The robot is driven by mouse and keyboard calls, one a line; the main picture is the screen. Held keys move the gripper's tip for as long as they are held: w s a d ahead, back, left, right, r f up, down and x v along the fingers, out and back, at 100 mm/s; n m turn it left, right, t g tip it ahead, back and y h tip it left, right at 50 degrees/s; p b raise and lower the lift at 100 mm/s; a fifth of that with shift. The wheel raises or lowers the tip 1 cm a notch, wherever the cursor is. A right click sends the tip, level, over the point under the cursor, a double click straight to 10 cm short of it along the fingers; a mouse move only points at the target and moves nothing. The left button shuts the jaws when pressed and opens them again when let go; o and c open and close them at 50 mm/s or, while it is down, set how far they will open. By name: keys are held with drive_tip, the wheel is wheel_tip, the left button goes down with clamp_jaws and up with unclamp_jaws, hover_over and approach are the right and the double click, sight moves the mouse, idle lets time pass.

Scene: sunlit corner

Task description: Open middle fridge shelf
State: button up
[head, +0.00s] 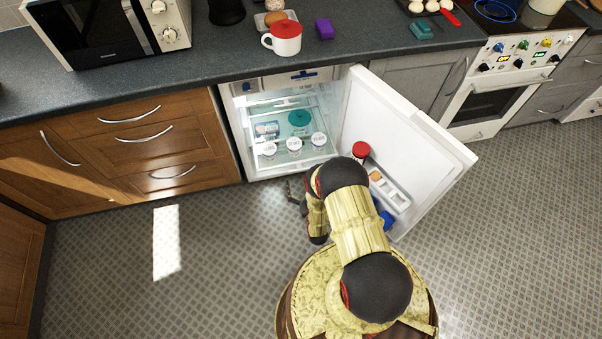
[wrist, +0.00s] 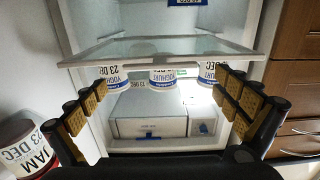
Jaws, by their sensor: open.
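The white fridge (head: 245,128) stands open below the counter, with its door (head: 400,125) swung out to the right. A glass shelf (head: 283,163) inside carries several white yoghurt pots (head: 295,144) and a teal round container (head: 300,118). The wrist view is upside down. In it the shelf's front edge (wrist: 160,60) crosses above centre, with yoghurt pots (wrist: 163,77) on it. My gripper (wrist: 160,82) is open and empty, its fingers spread to both sides in front of the pots, apart from the shelf edge.
A red-lidded jam jar (head: 361,151), also in the wrist view (wrist: 27,147), and an egg rack (head: 388,190) sit on the door, close to my arm. Wooden drawers (head: 135,135) flank the fridge at left. The tiled floor (head: 110,260) at left is clear.

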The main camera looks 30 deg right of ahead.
drive_tip(key=v, duration=0.6)
drive_tip(key=shift+s, duration=0.1)
idle(0.4)
